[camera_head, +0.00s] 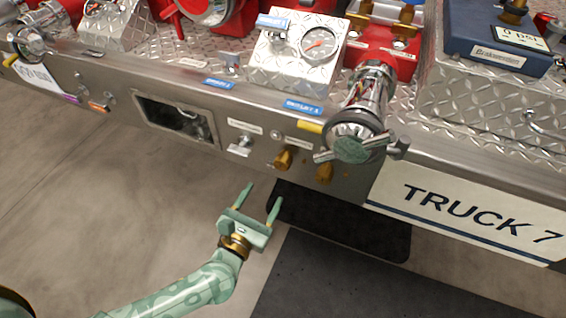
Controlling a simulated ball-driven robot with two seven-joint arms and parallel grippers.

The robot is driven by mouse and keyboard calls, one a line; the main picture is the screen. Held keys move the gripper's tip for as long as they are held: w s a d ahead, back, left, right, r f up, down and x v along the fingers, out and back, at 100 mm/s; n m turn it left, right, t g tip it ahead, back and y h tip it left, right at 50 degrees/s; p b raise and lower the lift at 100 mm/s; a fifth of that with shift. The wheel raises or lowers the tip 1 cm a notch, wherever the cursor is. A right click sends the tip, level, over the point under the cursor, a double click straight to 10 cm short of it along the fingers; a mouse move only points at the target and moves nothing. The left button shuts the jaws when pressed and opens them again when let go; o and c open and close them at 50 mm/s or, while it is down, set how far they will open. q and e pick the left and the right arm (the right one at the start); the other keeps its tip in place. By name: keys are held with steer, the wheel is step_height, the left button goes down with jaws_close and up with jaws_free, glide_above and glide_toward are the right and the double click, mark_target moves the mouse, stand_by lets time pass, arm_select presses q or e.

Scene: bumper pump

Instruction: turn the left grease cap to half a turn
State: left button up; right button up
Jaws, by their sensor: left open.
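Two small brass caps stick out low on the steel front panel of the bumper. The left cap (283,159), which looks like the left grease cap, sits under a small white label too small to read. The right cap (324,173) is beside it, below the large chrome outlet. My left gripper (262,194) is open and empty, below and slightly left of the left cap, with its fingers pointing up toward the panel. It is apart from the cap. My right gripper is not in view.
The TRUCK 7 sign (470,210) is at right. The floor below the left panel is clear.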

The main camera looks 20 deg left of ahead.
mark_target(280, 168)
arm_select(q)
steer(key=w, duration=0.5)
steer(key=shift+d+f+b, duration=0.15)
steer(key=shift+f+b, duration=0.05)
steer(key=shift+b, duration=0.2)
steer(key=w+b, duration=0.1)
steer(key=w, duration=0.5)
steer(key=shift+w+d, duration=0.15)
steer(key=shift+w+r, duration=0.1)
steer(key=shift+w, duration=0.45)
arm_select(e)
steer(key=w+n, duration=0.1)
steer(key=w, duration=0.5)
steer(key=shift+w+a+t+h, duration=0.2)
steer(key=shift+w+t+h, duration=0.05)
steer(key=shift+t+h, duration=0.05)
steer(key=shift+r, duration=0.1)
arm_select(q)
steer(key=c, duration=1)
